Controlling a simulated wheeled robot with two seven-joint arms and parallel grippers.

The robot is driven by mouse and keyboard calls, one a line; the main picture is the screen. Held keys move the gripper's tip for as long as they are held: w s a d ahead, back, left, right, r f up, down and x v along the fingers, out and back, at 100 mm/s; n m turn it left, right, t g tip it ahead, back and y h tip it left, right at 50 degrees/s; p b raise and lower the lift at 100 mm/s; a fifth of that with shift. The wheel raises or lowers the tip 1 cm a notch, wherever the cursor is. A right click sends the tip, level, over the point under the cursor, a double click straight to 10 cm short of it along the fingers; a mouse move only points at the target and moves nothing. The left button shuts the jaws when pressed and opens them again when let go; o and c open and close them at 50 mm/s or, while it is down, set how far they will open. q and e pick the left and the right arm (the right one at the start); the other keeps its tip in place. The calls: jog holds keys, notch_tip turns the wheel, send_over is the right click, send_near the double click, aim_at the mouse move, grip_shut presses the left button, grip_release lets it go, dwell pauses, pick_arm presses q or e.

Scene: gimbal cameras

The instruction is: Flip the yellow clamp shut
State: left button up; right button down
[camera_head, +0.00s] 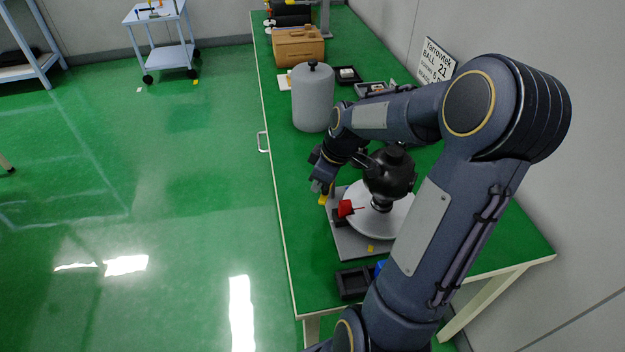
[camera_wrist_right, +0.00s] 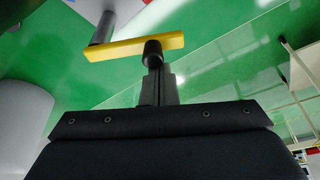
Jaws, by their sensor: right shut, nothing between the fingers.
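The yellow clamp (camera_head: 323,199) is a small lever at the left edge of the grey base plate (camera_head: 347,241), beside a white round disc (camera_head: 362,222) that carries a black ball-shaped device (camera_head: 389,173). In the right wrist view the clamp (camera_wrist_right: 118,48) is a yellow bar lying across the view just beyond the fingertips. My right gripper (camera_head: 316,187) is shut and empty, at the clamp. Its fingertips (camera_wrist_right: 153,52) overlap the yellow bar in the wrist view; I cannot tell whether they touch it. My left gripper is not in view.
A red part (camera_head: 345,208) sits at the disc's left edge. A grey lidded canister (camera_head: 312,98) and a wooden box (camera_head: 299,46) stand farther back on the green table (camera_head: 283,170). A black tray (camera_head: 354,283) lies near the front edge.

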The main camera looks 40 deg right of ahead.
jog(key=shift+s+d+b, duration=0.35)
jog(key=shift+s+b, duration=0.05)
jog(key=shift+s, duration=0.3)
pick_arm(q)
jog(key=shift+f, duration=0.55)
pick_arm(e)
jog(key=shift+w, duration=0.15)
jog(key=shift+w+d, duration=0.5)
